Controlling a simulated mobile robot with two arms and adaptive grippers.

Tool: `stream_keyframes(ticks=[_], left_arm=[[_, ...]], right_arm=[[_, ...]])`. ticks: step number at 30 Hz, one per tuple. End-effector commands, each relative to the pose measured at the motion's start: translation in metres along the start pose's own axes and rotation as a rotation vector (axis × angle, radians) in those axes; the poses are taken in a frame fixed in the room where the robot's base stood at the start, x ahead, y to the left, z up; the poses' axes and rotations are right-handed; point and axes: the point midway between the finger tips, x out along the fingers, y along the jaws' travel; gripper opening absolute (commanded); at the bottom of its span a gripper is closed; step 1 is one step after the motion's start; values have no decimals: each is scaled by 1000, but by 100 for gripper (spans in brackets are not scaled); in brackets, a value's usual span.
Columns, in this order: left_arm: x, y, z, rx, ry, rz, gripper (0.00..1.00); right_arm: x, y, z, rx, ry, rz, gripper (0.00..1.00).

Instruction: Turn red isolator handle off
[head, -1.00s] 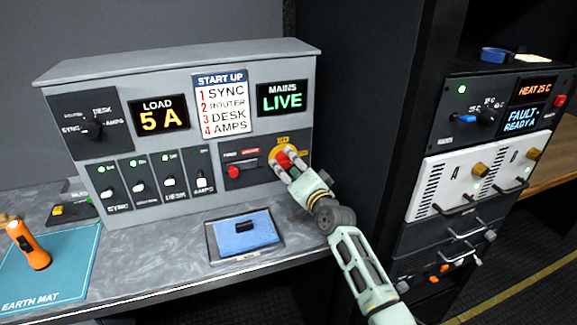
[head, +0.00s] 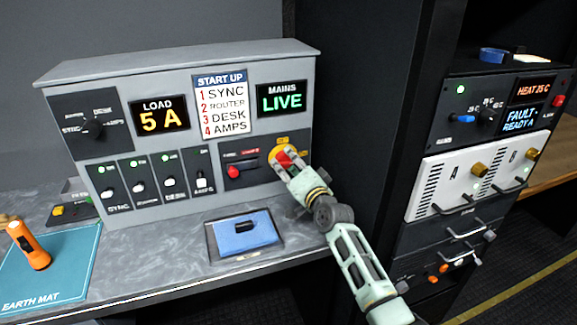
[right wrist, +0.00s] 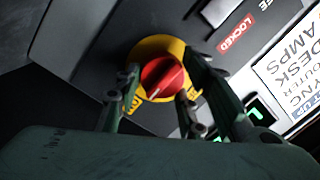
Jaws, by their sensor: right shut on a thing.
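The red isolator handle (head: 284,158) sits on a round yellow plate on the lower right of the grey power panel (head: 222,150). In the right wrist view the red handle (right wrist: 162,76) is a round knob with a pale pointer mark, on its yellow plate (right wrist: 150,46). My right gripper (head: 287,162) is shut on the handle, its fingers on either side of it and partly hiding it in the head view. My left gripper is not in view.
Several breaker switches (head: 140,188) and a small red knob (head: 233,172) are left of the handle. A blue tray (head: 262,240) lies on the desk below. An orange torch (head: 30,247) stands on the earth mat. A dark equipment rack (head: 400,60) stands close on the right.

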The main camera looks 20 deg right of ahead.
Motion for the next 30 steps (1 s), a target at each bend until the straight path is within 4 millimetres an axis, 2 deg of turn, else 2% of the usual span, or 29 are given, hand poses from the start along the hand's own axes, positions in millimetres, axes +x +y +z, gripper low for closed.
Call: stream_keyframes(ticks=[11, 30], left_arm=[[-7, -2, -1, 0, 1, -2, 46], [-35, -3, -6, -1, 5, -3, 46]], right_arm=[[-1, 3, 1, -120, -14, 19, 10], [-1, 2, -2, -695, -56, 77, 10]])
